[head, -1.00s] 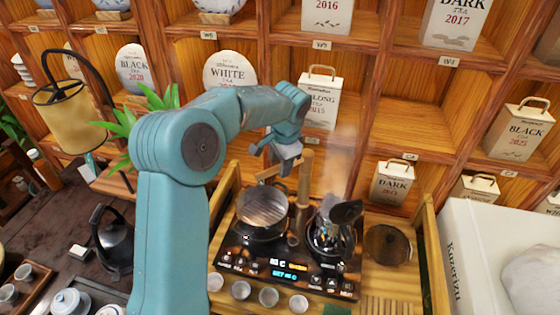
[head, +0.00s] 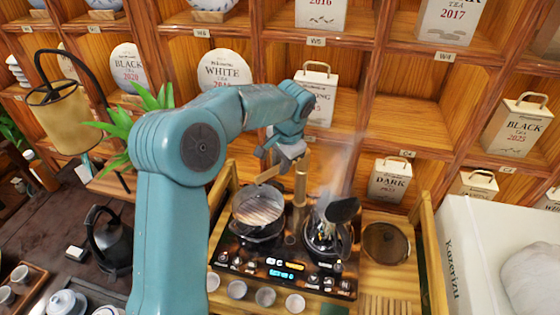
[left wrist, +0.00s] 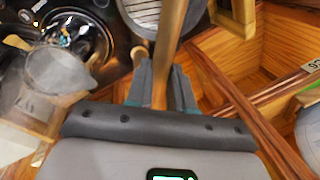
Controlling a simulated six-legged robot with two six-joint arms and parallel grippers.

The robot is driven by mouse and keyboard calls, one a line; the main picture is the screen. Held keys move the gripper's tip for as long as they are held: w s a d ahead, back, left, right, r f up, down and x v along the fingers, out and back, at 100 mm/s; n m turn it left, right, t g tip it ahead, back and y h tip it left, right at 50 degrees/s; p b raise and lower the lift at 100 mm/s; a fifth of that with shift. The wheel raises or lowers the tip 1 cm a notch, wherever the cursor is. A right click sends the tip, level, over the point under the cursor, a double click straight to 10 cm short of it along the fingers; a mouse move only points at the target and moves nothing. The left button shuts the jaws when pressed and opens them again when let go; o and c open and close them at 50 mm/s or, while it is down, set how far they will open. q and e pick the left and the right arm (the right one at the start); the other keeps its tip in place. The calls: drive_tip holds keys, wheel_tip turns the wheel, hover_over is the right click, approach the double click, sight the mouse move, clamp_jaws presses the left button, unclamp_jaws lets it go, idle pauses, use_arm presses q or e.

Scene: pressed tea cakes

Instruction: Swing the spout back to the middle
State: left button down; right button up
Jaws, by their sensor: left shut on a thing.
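A brass-coloured spout (head: 267,174) on an upright post (head: 300,185) stands behind and between the two burners of the black stove (head: 270,265). Its free end points left, over the left pot (head: 259,207). My left gripper (head: 287,153) is at the top of the post. In the left wrist view, the fingers of my left gripper (left wrist: 160,88) are shut on a brass bar of the spout (left wrist: 170,40). The exact grip is partly hidden in the head view. My right gripper is in neither view.
A steaming glass kettle (head: 327,238) with a dark handle stands on the right burner. Small cups (head: 265,297) line the stove's front. A round dark lid (head: 386,244) lies right of it. Wooden shelves (head: 405,105) with tea boxes rise close behind.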

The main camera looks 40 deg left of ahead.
use_arm(q)
drive_tip(key=shift+w+d+r+n+g, duration=0.15)
drive_tip(key=shift+d+n+g, duration=0.1)
drive_tip(key=shift+d+n, duration=0.8)
drive_tip(key=shift+w+d+f+n+g, duration=0.15)
drive_tip(key=shift+d+n, duration=0.55)
drive_tip(key=shift+n, duration=0.8)
drive_tip(key=shift+w+d+r+n+g, duration=0.2)
drive_tip(key=shift+d+n+g, duration=0.1)
drive_tip(key=shift+d+n, duration=0.75)
drive_tip(key=shift+a+f, duration=0.1)
drive_tip(key=shift+a, duration=0.05)
drive_tip(key=c, duration=1)
unclamp_jaws()
drive_tip(key=p+v, duration=0.2)
drive_tip(key=v, duration=1.4)
drive_tip(key=shift+r, duration=0.4)
drive_tip(key=shift+s, duration=0.25)
drive_tip(key=shift+w, duration=0.1)
